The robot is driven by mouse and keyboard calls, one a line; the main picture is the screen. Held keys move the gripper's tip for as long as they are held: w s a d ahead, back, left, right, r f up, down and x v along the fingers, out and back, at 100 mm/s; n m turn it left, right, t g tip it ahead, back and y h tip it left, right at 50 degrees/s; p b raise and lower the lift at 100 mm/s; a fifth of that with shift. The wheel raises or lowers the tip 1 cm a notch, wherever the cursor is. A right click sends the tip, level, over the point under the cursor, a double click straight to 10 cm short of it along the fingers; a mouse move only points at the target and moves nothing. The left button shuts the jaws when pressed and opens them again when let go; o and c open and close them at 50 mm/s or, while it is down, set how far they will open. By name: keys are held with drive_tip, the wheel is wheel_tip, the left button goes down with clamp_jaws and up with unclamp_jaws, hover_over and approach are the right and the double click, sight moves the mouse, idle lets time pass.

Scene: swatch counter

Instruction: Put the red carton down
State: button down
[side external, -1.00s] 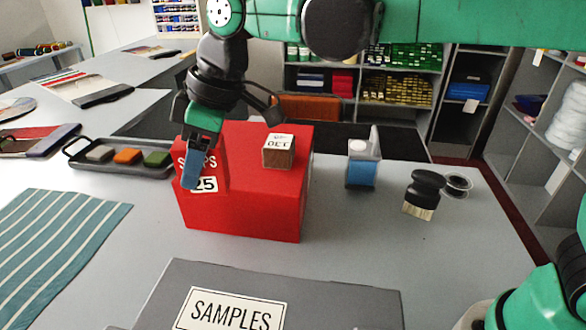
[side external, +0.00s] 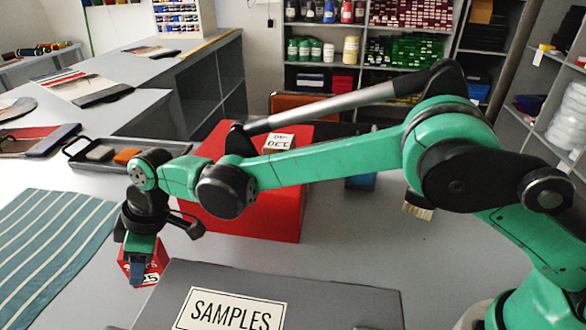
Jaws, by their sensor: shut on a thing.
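My gripper (side external: 138,268) is at the lower left, pointing down, with its fingers shut on a small red carton (side external: 156,260). The carton has white markings and a pale label, mostly covered by the near finger. It is between the striped cloth and the grey SAMPLES box, in front of the larger red box. I cannot tell whether its base touches the counter or hangs just above it.
The large red box (side external: 285,215) carries a date block (side external: 277,144). The grey SAMPLES box (side external: 345,305) is right of the carton, the striped cloth (side external: 50,240) left. A swatch tray (side external: 76,151) stands behind. Grey counter (side external: 95,290) shows bare between cloth and box.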

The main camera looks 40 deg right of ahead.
drive_tip(key=shift+f, duration=1)
drive_tip(key=shift+f, duration=0.15)
drive_tip(key=shift+c, duration=1.8)
unclamp_jaws()
drive_tip(key=v, duration=1.2)
drive_tip(key=d+r+m+t, duration=0.2)
drive_tip(key=d+r+m, duration=0.2)
drive_tip(key=d, duration=0.6)
drive_tip(key=s+d+f+m+t+h, duration=0.1)
drive_tip(key=s+d+m, duration=0.3)
drive_tip(key=d, duration=0.5)
drive_tip(key=s+d+f+m+t+h, duration=0.2)
drive_tip(key=s+d+m, duration=0.3)
drive_tip(key=d, duration=0.5)
drive_tip(key=s+h, duration=0.1)
drive_tip(key=s, duration=0.1)
drive_tip(key=shift+s+m+t, duration=0.3)
drive_tip(key=shift+s, duration=0.1)
